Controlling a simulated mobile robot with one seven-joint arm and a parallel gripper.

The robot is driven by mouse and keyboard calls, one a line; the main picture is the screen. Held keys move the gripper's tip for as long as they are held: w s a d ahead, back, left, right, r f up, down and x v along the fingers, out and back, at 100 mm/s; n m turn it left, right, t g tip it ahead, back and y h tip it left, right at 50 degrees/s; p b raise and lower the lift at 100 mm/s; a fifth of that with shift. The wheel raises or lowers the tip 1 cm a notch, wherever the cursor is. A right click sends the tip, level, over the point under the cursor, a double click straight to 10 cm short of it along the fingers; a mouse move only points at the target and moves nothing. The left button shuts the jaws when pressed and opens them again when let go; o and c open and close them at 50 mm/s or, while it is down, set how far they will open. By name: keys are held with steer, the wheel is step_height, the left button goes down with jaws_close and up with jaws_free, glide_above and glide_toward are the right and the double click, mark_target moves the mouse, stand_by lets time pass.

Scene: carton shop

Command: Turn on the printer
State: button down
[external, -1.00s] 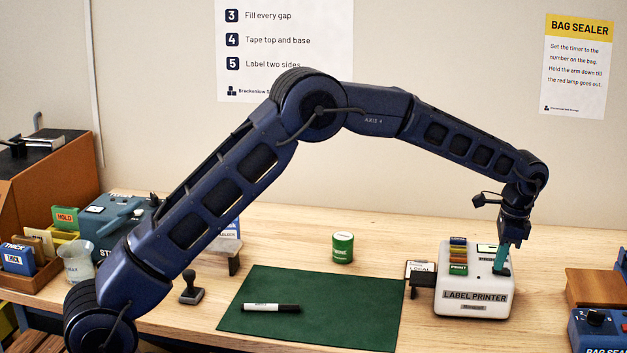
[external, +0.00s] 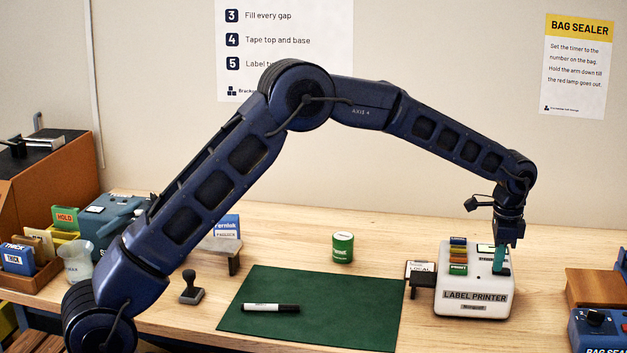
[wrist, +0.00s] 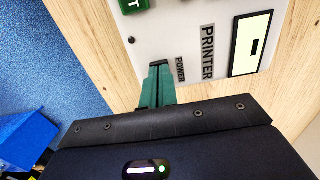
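The white label printer (external: 473,303) stands on the bench at the right, upright, with a row of coloured buttons on its sloped top. My gripper (external: 501,270) points down at the printer's right side. Its teal fingers are together in the wrist view (wrist: 158,75), with their tips beside the POWER label (wrist: 180,69). The pale display (wrist: 252,43) shows a small dark mark in the wrist view.
A small dark stand with a LOCAL card (external: 420,268) adjoins the printer's left. A green mat (external: 330,310) with a marker (external: 271,308) lies in the middle, with a green tin (external: 343,247) behind it. The blue bag sealer (external: 598,330) is at the right edge.

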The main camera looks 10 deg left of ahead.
mark_target(505, 270)
steer(key=shift+s+d+f, duration=0.2)
steer(key=shift+d+f, duration=0.15)
steer(key=shift+d, duration=0.4)
steer(key=shift+r, duration=0.1)
steer(key=shift+r, duration=0.25)
step_height(505, 270, up, 14)
steer(key=shift+w, duration=0.2)
steer(key=shift+d, duration=0.1)
steer(key=shift+d+r+y, duration=0.1)
steer(key=shift+d+y, duration=0.1)
steer(key=shift+y, duration=0.4)
